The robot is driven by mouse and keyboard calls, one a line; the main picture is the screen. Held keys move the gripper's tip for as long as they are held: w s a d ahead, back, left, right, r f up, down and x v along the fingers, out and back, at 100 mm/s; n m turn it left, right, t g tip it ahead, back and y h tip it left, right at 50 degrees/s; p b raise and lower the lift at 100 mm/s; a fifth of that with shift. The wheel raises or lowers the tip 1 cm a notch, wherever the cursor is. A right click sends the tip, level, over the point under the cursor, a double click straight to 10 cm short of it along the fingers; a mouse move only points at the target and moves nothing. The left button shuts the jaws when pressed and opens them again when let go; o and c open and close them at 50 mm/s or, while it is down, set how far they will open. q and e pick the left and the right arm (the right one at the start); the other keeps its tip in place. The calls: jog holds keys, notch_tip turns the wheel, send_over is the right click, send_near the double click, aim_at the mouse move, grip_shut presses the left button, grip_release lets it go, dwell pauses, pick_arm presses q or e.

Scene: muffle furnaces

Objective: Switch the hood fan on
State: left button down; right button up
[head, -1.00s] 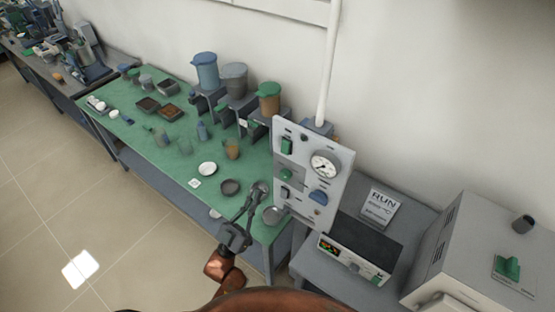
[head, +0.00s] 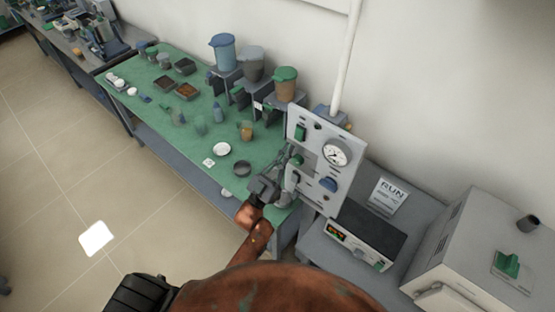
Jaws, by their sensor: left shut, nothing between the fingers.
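The upright grey control panel (head: 318,200) stands at the right end of the green bench. It carries a green switch (head: 302,132) at its upper left, another green switch (head: 298,160) below it, a round dial gauge (head: 337,155) and a blue knob (head: 329,185). I cannot read which control belongs to the hood fan. My left gripper (head: 290,158) is shut and empty at the panel's left edge, close to the lower green switch. The gripper partly hides the panel's lower left; I cannot tell whether it touches. My right gripper is not in view.
The green bench (head: 170,120) holds cups, dishes and lidded jars on stands. A white pipe (head: 345,60) rises behind the panel. A controller with a lit display (head: 350,243), a RUN sign (head: 390,196) and a grey furnace (head: 470,240) stand to the right.

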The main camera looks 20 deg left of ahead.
pick_arm(q)
jog(key=shift+w+d+f, duration=0.1)
jog(key=shift+w+d, duration=0.1)
jog(key=shift+w, duration=0.35)
jog(key=shift+w+d+f, duration=0.1)
jog(key=shift+w+d, duration=0.05)
jog(key=shift+w, duration=0.4)
